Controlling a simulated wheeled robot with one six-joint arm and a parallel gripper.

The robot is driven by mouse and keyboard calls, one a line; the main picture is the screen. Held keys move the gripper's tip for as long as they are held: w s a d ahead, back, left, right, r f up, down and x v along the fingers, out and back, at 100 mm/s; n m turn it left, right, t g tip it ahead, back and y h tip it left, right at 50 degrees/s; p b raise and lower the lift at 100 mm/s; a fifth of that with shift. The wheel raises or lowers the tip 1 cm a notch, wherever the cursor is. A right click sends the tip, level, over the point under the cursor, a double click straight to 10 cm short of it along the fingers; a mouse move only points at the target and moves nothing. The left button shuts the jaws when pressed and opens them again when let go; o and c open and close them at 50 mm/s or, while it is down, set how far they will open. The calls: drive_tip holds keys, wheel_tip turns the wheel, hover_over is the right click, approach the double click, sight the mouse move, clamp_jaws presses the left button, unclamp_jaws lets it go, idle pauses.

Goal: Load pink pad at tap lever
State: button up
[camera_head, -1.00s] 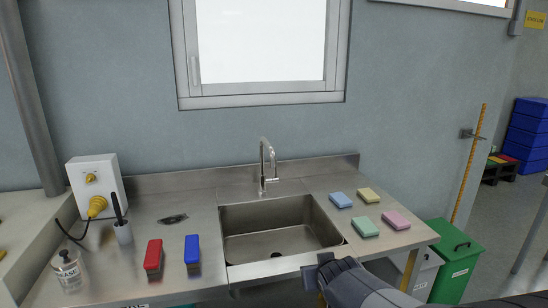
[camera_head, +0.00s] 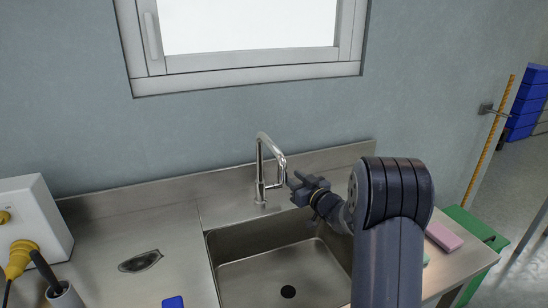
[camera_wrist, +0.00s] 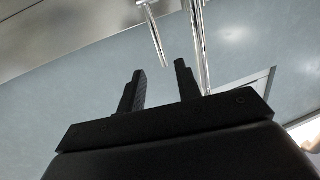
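The pink pad (camera_head: 443,236) lies on the steel counter right of the sink, partly behind my arm. The chrome tap (camera_head: 260,178) stands behind the sink, with its small lever (camera_head: 275,185) on the right side of its body. My gripper (camera_head: 293,186) is close to the right of the lever; I cannot tell whether it touches it. In the wrist view, my gripper's two fingers (camera_wrist: 160,68) are apart with nothing between them. Two chrome tap parts (camera_wrist: 202,45) show beyond the fingertips.
The sink basin (camera_head: 250,275) lies below my gripper. A green pad (camera_head: 426,259) shows slightly past my arm, which hides the other pads. A blue brush (camera_head: 173,302), a dark object (camera_head: 141,262) and a white box (camera_head: 36,215) are to the left. A green bin (camera_head: 478,228) stands at right.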

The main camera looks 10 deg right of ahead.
sight(279, 167)
drive_tip(key=p+x, duration=0.2)
drive_tip(key=x, duration=0.8)
drive_tip(key=shift+w+a+r, duration=0.1)
drive_tip(key=shift+w+a, duration=0.1)
drive_tip(key=shift+w, duration=0.1)
clamp_jaws()
